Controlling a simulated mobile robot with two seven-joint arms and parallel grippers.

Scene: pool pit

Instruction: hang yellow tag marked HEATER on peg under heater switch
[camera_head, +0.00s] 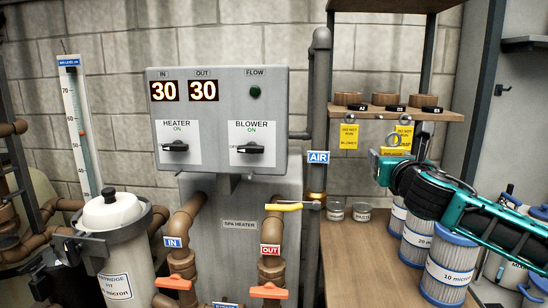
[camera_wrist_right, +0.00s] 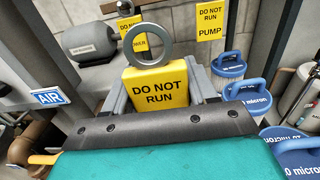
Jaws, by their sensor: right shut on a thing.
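My right gripper (camera_head: 384,168) is in front of the shelf at the right of the head view. It is shut on a yellow tag (camera_wrist_right: 158,85) with a metal ring (camera_wrist_right: 149,45) at its top. The tag reads DO NOT RUN in the wrist view; any lower line is hidden by the gripper. The tag also shows in the head view (camera_head: 394,153). The grey control box (camera_head: 217,110) carries the heater switch (camera_head: 175,146), marked ON, left of the blower switch (camera_head: 249,147). I cannot make out a peg under the heater switch. My left gripper is out of view.
The BLOWER tag (camera_head: 349,137) and PUMP tag (camera_wrist_right: 210,20) hang below the wooden shelf (camera_head: 388,112). A vertical pipe (camera_head: 320,100) stands between box and shelf. Filter cartridges (camera_head: 446,268) and small tins (camera_head: 335,211) stand on the bench. Space before the box's face is clear.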

